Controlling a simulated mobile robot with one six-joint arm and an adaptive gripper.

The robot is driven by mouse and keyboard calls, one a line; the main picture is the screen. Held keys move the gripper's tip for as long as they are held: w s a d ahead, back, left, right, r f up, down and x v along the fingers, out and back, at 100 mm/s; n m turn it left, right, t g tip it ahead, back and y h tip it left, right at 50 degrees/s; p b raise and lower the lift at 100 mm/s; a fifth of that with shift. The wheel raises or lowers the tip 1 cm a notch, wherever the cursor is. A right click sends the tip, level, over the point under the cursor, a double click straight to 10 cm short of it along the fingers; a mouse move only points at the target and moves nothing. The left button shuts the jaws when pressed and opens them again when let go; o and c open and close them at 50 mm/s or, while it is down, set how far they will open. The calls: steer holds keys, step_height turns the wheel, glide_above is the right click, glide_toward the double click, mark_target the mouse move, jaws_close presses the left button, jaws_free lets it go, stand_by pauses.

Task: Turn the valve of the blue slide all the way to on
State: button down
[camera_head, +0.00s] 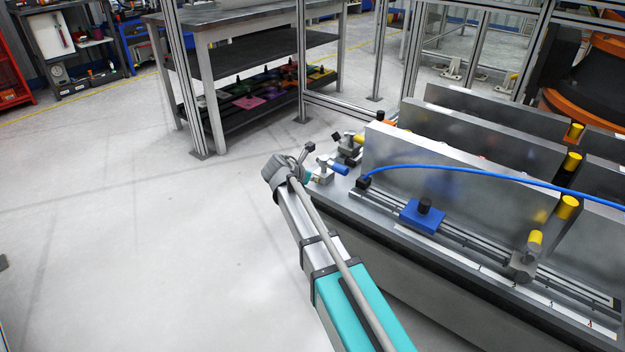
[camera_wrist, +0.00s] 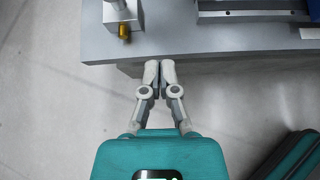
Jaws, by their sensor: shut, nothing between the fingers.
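The blue slide (camera_head: 422,217) is a blue block with a black knob, on a rail of the metal drive unit. At the unit's left end stands a small grey valve with a blue handle (camera_head: 340,168). In the wrist view, a grey block with a brass fitting (camera_wrist: 124,31), likely part of this valve, shows at the top left; its handle is not visible there. My gripper (camera_wrist: 159,66) is shut and empty, its fingertips at the unit's front edge, right of and nearer than the brass fitting, and apart from it. In the head view my arm hides the fingers.
A blue hose (camera_head: 470,171) arches over the unit from a black fitting (camera_head: 363,183). Upright metal plates (camera_head: 450,185) and yellow-capped cylinders (camera_head: 566,208) stand on the right. A workbench (camera_head: 240,20) is behind. The floor at left is clear.

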mark_target(332, 165)
steer(key=b+x, duration=0.4)
steer(key=x, duration=0.4)
steer(key=shift+f+b, duration=0.15)
steer(key=shift+b, duration=0.2)
steer(key=shift+w+d+r+p, duration=0.4)
steer(key=shift+w+d+r, duration=0.05)
steer(key=shift+w+d, duration=0.25)
steer(key=shift+w+d+r, duration=0.2)
steer(key=shift+w+d, duration=0.45)
steer(key=shift+w, duration=0.1)
steer(key=shift+a, duration=0.2)
